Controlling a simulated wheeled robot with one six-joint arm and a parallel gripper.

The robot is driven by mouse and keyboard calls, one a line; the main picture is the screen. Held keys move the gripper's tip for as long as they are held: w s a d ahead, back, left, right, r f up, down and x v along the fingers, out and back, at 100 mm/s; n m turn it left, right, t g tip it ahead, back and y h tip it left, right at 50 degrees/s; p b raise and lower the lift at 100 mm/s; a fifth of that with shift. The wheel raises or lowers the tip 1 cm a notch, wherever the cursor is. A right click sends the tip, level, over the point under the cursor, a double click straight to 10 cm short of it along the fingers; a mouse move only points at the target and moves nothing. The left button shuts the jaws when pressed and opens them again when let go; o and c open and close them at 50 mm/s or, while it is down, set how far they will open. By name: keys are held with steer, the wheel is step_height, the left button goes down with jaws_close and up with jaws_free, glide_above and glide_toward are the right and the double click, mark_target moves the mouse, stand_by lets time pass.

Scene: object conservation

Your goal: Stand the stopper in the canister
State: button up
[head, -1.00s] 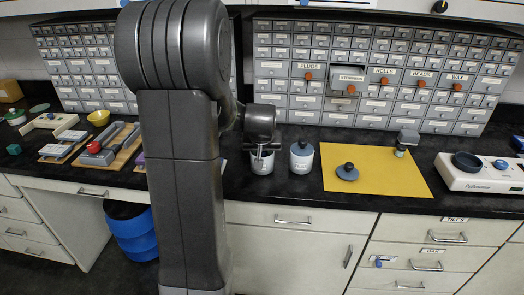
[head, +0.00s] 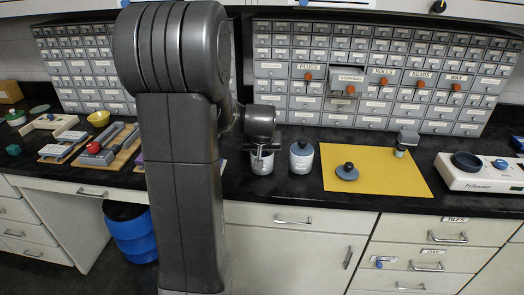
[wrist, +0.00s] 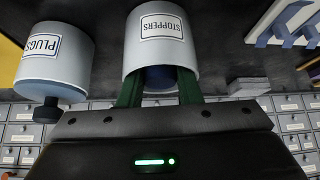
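The canister labelled STOPPERS (wrist: 162,25) is pale grey and open-topped. In the head view it (head: 262,163) stands on the black counter below my arm. My gripper (wrist: 160,85) points down into its mouth, with both green fingers partly inside. A dark blue stopper (wrist: 160,76) is between the fingers, inside the mouth, and fills the gap between them. Its lower part is hidden by the canister wall, so I cannot tell whether it touches the bottom. In the head view my gripper (head: 262,148) sits right above the canister.
A lidded PLUGS canister (head: 301,158) stands close to the right; it also shows in the wrist view (wrist: 55,55). A round blue-grey lid (head: 347,172) lies on the yellow mat (head: 380,185). A grey object (head: 405,142) stands at the mat's back edge. Drawer cabinets (head: 385,75) line the back.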

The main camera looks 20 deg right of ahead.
steer(key=shift+s+a+p, duration=0.15)
steer(key=shift+s+p, duration=0.1)
steer(key=shift+p, duration=0.2)
steer(key=v, duration=1.2)
steer(key=shift+w+r, duration=0.2)
steer(key=shift+w, duration=0.15)
